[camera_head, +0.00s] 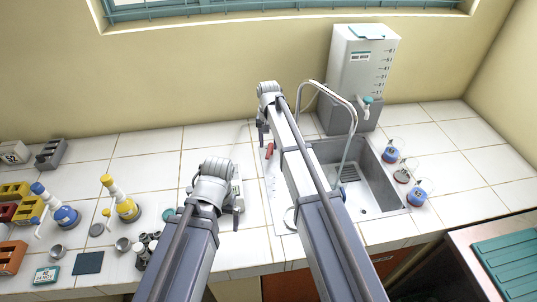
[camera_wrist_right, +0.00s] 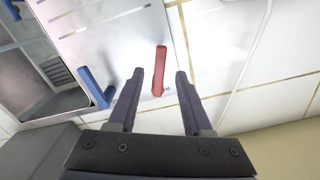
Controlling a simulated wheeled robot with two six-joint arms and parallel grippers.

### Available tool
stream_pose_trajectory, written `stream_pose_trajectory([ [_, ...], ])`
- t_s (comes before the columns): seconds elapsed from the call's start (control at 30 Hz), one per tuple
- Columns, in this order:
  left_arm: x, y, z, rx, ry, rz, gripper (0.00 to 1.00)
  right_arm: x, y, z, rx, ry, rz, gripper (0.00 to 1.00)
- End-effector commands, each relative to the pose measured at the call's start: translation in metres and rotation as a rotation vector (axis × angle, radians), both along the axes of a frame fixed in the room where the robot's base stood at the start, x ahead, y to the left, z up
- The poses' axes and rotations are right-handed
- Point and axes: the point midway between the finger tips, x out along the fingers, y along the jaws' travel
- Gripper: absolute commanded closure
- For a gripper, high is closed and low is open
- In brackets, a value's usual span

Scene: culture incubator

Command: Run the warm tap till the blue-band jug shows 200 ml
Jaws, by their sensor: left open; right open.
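The red tap lever (camera_wrist_right: 160,70) stands on the sink's metal ledge, and it also shows in the head view (camera_head: 269,151). My right gripper (camera_wrist_right: 160,76) is open, with its fingertips on either side of the red lever in the picture; I cannot tell whether they touch it. A blue lever (camera_wrist_right: 96,90) is beside it. The arched spout (camera_head: 354,122) hangs over the sink basin (camera_head: 377,185). Two glass vessels with blue (camera_head: 390,152) (camera_head: 418,192) stand right of the sink; I cannot tell which is the blue-band jug. My left gripper (camera_head: 215,206) is open over the counter.
A white water tank (camera_head: 362,66) with a small tap stands behind the sink. Wash bottles (camera_head: 122,203) (camera_head: 60,212), cups and coloured racks fill the left counter. My right arm hides part of the sink's left side. The tiles behind my left gripper are clear.

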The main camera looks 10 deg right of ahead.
Motion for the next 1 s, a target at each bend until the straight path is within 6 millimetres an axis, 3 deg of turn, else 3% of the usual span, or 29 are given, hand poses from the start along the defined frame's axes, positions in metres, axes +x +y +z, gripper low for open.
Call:
stream_pose_trajectory([
  [0.03,0.000,0.000,-0.015,0.000,0.000,0.000,0.02,0.000,0.000,-0.015,0.000,0.000,0.000,0.50],
  [0.2,0.000,0.000,-0.032,0.000,0.000,0.000,0.02,0.000,0.000,-0.032,0.000,0.000,0.000,0.50],
  [0.6,0.000,0.000,-0.036,0.000,0.000,0.000,0.02,0.000,0.000,-0.036,0.000,0.000,0.000,0.50],
  [1.0,0.000,0.000,-0.036,0.000,0.000,0.000,0.02,0.000,0.000,-0.036,0.000,0.000,0.000,0.95],
])
